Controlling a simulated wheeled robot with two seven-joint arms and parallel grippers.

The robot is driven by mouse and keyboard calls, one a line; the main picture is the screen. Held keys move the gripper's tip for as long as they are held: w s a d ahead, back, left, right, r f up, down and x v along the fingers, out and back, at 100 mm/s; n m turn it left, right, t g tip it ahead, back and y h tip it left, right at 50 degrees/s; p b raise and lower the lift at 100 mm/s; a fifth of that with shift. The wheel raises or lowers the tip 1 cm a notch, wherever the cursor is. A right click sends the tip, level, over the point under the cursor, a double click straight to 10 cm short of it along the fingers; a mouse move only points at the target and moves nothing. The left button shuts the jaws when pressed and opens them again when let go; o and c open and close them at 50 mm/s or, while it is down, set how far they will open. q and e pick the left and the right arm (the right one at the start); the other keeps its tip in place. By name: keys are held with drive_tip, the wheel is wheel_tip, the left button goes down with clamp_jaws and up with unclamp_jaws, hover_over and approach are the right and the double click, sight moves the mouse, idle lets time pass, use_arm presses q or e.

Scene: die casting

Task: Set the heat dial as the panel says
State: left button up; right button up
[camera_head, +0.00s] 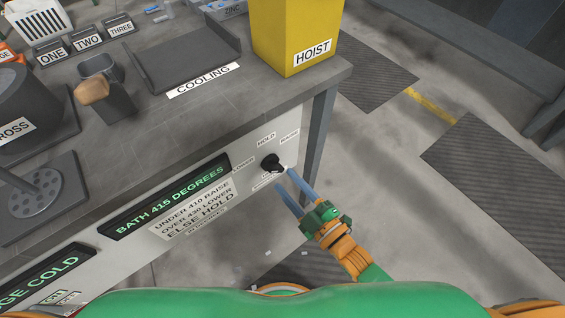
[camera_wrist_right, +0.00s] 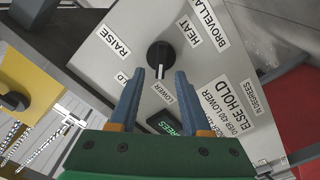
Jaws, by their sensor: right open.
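The heat dial (camera_head: 271,163) is a black knob on the pale front panel of the bench. In the right wrist view the knob (camera_wrist_right: 160,54) has a white mark that points towards the LOWER label (camera_wrist_right: 163,92). The HOLD label (camera_head: 266,140) and the RAISE label (camera_head: 290,138) are by the knob. The display (camera_head: 166,198) reads BATH 415 DEGREES. The sign (camera_head: 192,208) below says under 410 raise, over 430 lower, else hold. My right gripper (camera_head: 283,177) is open and empty, its fingertips just short of the knob. My left gripper is out of view.
A yellow HOIST block (camera_head: 290,35) stands on the bench corner above the dial. A dark COOLING tray (camera_head: 185,60) and a grey holder (camera_head: 112,100) sit on the bench. A bench leg (camera_head: 323,120) is right of the panel. The floor further right is open, with dark mats (camera_head: 370,75).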

sight(278, 171)
drive_tip(key=x, duration=0.4)
drive_tip(key=shift+a+f, duration=0.1)
drive_tip(key=shift+c, duration=0.2)
clamp_jaws()
drive_tip(key=m, duration=0.3)
drive_tip(key=shift+w+m+p, duration=0.1)
drive_tip(key=shift+m+p, duration=0.2)
drive_tip(key=shift+m, duration=0.1)
drive_tip(key=m, duration=0.4)
drive_tip(key=shift+m, duration=0.4)
drive_tip(key=shift+d, duration=0.25)
